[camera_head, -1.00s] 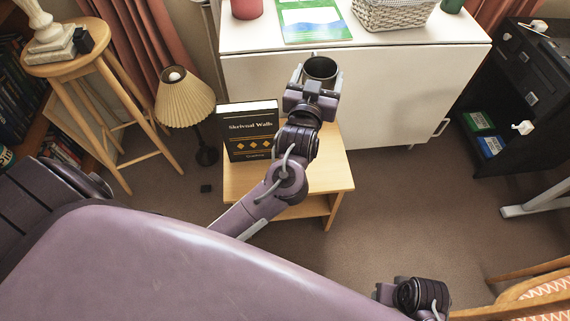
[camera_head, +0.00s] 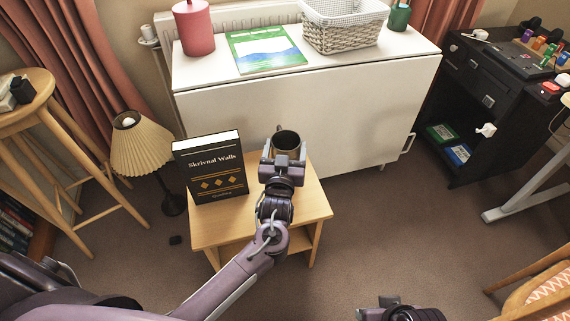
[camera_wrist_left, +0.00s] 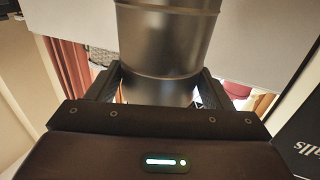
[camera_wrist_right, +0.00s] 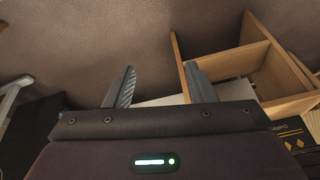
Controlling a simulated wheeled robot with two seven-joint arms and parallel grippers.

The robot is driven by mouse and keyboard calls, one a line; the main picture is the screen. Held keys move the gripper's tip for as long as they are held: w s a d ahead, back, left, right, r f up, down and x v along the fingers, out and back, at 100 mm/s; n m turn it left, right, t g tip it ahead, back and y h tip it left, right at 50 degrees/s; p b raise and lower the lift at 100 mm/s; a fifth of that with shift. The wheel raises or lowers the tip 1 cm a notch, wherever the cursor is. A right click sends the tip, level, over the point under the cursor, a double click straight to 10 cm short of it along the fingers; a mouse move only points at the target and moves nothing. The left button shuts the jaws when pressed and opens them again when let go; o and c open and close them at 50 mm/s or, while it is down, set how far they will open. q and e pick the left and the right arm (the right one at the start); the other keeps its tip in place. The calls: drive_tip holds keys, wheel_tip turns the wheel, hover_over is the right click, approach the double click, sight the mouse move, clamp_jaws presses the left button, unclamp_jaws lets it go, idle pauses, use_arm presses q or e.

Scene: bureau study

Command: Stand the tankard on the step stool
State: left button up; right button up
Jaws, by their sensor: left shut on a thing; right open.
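The tankard (camera_head: 287,140), a dark grey metallic mug, is upright with its open mouth showing in the head view. My left gripper (camera_head: 283,160) is shut on it, and in the left wrist view the tankard (camera_wrist_left: 165,45) sits between the two fingers. In the head view it appears at the back edge of the wooden step stool (camera_head: 305,207); I cannot tell whether it touches the top, since the gripper hides its base. My right gripper (camera_wrist_right: 162,87) is open and empty, with the stool (camera_wrist_right: 235,62) beyond it in the right wrist view.
A black book (camera_head: 212,170) stands on the stool's left part. A white cabinet (camera_head: 300,100) is close behind, holding a red canister (camera_head: 194,30) and a wicker basket (camera_head: 343,30). A pleated lamp (camera_head: 142,147) stands left.

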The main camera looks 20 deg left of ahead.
use_arm(q)
drive_tip(key=shift+f+b, duration=0.65)
drive_tip(key=shift+f, duration=1.6)
use_arm(e)
drive_tip(key=shift+w+a+f+t+y, duration=0.15)
drive_tip(key=shift+a+t, duration=0.1)
drive_tip(key=shift+a, duration=0.2)
drive_tip(key=shift+w+a+r+t+y, duration=0.15)
drive_tip(key=shift+a+t, duration=0.1)
drive_tip(key=shift+a, duration=0.2)
use_arm(q)
drive_tip(key=shift+f, duration=0.1)
use_arm(e)
drive_tip(key=shift+f, duration=0.2)
use_arm(q)
drive_tip(key=o, duration=1.3)
drive_tip(key=shift+f, duration=0.15)
drive_tip(key=shift+c, duration=0.2)
use_arm(e)
drive_tip(key=shift+r, duration=0.1)
